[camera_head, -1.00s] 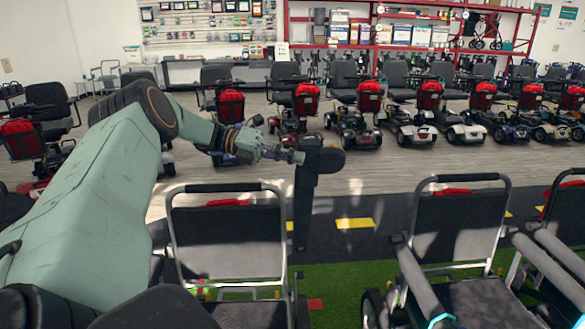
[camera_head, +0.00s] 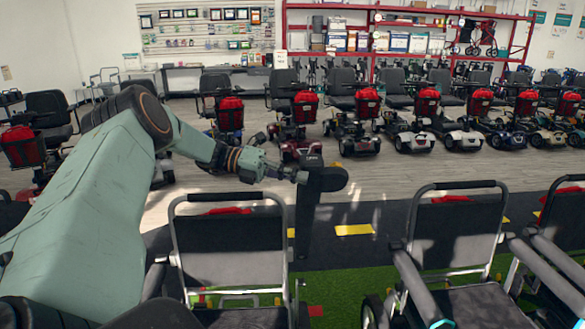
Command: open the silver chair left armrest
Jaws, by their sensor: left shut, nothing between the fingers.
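A silver-framed wheelchair (camera_head: 172,232) with a black backrest stands in front of me at centre left. I take it as the silver chair, though another like it stands to its right. A dark armrest (camera_head: 305,222) stands raised, nearly upright, at the right side of this chair, with its rounded pad end (camera_head: 328,179) at the top. My left gripper (camera_head: 303,177) is shut and empty, its tip at the left side of the armrest's upper end. I cannot tell whether they touch. The armrest's lower end is partly hidden. My right gripper is not in view.
Another silver-framed wheelchair (camera_head: 457,228) stands to the right, with a further one at the right edge. Rows of mobility scooters (camera_head: 293,125) stand behind on the wood floor. A dark strip with yellow marks (camera_head: 354,230) and green turf (camera_head: 345,292) lie between.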

